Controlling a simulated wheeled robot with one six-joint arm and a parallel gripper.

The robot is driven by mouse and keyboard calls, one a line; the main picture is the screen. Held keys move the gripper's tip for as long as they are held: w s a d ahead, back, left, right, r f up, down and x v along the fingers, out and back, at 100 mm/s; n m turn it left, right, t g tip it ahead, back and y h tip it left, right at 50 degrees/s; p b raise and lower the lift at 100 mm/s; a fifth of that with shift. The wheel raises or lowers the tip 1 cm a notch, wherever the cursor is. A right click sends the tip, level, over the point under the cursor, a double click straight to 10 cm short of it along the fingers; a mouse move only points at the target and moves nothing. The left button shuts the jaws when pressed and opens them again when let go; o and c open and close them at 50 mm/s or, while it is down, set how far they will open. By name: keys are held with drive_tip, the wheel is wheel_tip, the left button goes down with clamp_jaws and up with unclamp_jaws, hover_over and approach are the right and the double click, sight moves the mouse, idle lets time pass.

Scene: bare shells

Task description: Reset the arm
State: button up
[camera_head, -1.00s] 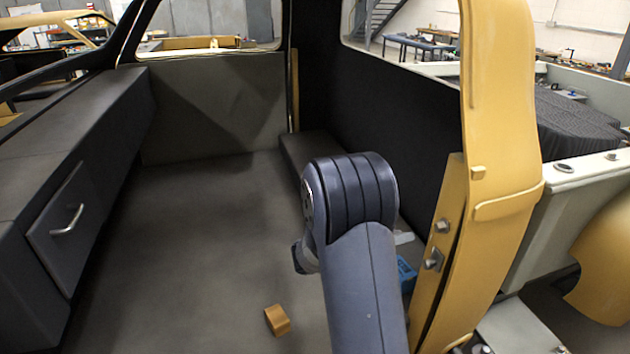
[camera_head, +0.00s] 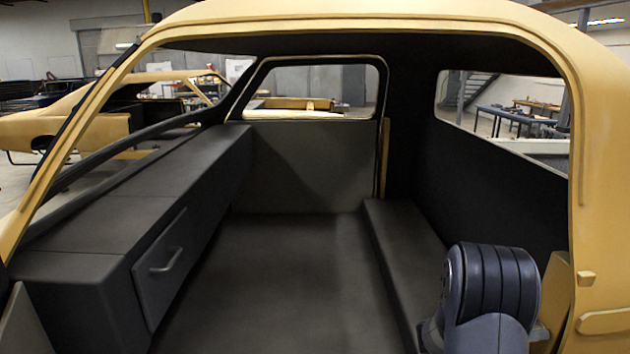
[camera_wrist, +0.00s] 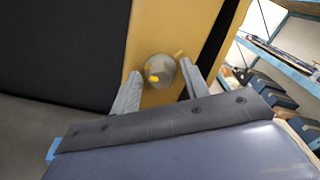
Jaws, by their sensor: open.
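My arm (camera_head: 490,295) shows at the lower right in the head view, bent in front of the yellow door pillar. My gripper (camera_wrist: 160,82) is seen in the wrist view, its two grey fingers apart. Between and beyond the fingers are a yellow panel (camera_wrist: 185,30) and a rounded grey-green thing with small yellow marks (camera_wrist: 159,71). I cannot tell whether the fingers touch that thing. The gripper is out of sight in the head view.
The bare car shell's yellow frame (camera_head: 596,150) surrounds the opening. A dark dashboard with a handled drawer (camera_head: 165,262) lies left, and a dark bench (camera_head: 400,240) right. The floor (camera_head: 290,270) between them is clear where visible. A shelf (camera_wrist: 280,55) stands right in the wrist view.

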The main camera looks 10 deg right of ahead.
drive_tip(key=shift+a, duration=0.1)
drive_tip(key=w+a+b, duration=0.1)
drive_tip(key=a+b, duration=0.1)
drive_tip(key=a, duration=0.9)
drive_tip(key=d+m+b, duration=0.3)
drive_tip(key=m+b, duration=0.3)
drive_tip(key=d+m+b, duration=0.4)
drive_tip(key=m+b, duration=0.1)
drive_tip(key=m, duration=0.1)
drive_tip(key=s+d+m+b, duration=0.1)
drive_tip(key=d+m+b, duration=0.3)
drive_tip(key=m+b, duration=0.2)
drive_tip(key=shift+s+f+m+b, duration=0.1)
drive_tip(key=shift+f+m+b, duration=0.2)
drive_tip(key=shift+b, duration=0.05)
drive_tip(key=m+b, duration=0.2)
drive_tip(key=shift+m, duration=0.3)
drive_tip(key=shift+r+m+b, duration=0.25)
drive_tip(key=shift+m+b, duration=0.25)
drive_tip(key=shift+m, duration=0.3)
